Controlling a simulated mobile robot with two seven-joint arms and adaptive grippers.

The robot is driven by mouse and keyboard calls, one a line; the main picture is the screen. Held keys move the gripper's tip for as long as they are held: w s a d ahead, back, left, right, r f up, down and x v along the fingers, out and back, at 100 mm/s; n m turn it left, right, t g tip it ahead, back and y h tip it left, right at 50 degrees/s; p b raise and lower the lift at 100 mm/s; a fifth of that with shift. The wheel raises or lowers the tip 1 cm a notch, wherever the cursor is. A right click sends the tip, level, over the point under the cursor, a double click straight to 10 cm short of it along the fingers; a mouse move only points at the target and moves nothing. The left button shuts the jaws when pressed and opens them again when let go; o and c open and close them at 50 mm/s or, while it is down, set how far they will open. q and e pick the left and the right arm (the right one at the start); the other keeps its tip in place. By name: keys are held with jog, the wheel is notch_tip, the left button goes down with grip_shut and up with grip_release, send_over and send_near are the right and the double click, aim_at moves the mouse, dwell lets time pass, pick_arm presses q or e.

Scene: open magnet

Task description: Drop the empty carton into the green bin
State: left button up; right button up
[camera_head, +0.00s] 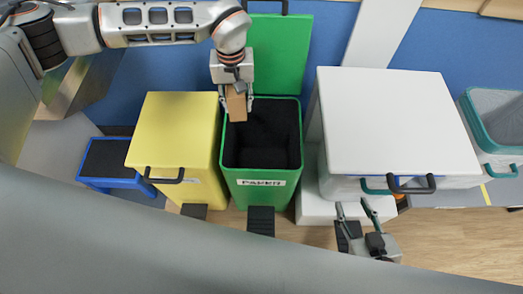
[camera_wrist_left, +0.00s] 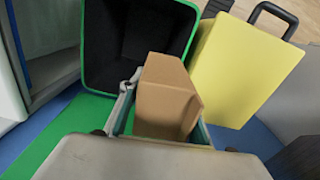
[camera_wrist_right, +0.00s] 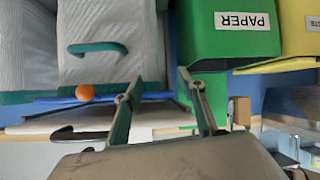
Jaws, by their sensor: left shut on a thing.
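The brown carton (camera_head: 237,105) is between the fingers of my left gripper (camera_head: 236,100), which is shut on it. In the head view they overlap the back left part of the green bin's opening. The carton fills the middle of the left wrist view (camera_wrist_left: 166,95), beside the bin's opening. The green bin (camera_head: 259,180) has its lid (camera_head: 285,55) raised, a dark interior and a PAPER label. The bin also shows in the right wrist view (camera_wrist_right: 205,35). My right gripper (camera_head: 356,212) is open and empty, low in front of the white bin.
A closed yellow bin (camera_head: 172,130) stands left of the green bin, and a large white-lidded bin (camera_head: 390,120) stands to its right. A small blue step or box (camera_head: 113,165) is at far left. A grey-teal container (camera_head: 497,120) is at far right. A small orange ball (camera_wrist_right: 85,92) shows in the right wrist view.

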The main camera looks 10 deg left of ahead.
pick_arm(q)
jog(key=w+d+f+n+b, duration=0.1)
jog(key=f+b, duration=0.1)
jog(key=f, duration=0.3)
jog(key=w+d+f+b, duration=0.2)
jog(key=f+b, duration=0.1)
jog(key=f, duration=0.3)
jog(key=w+d+f+n+b, duration=0.1)
jog(key=d+f+b, duration=0.1)
jog(key=f, duration=0.3)
jog(key=shift+w+f+n+b, duration=0.25)
jog(key=shift+f+n+b, duration=0.05)
jog(key=shift+b, duration=0.2)
pick_arm(e)
jog(key=shift+m+y, duration=0.3)
jog(key=shift+m, duration=0.1)
jog(key=a+f, duration=0.2)
jog(key=a, duration=0.1)
jog(key=shift+a+f, duration=0.2)
jog(key=shift+f, duration=0.05)
pick_arm(q)
jog(key=o, duration=1)
notch_tip(320, 180, up, 12)
pick_arm(e)
jog(key=shift+s+f, duration=0.1)
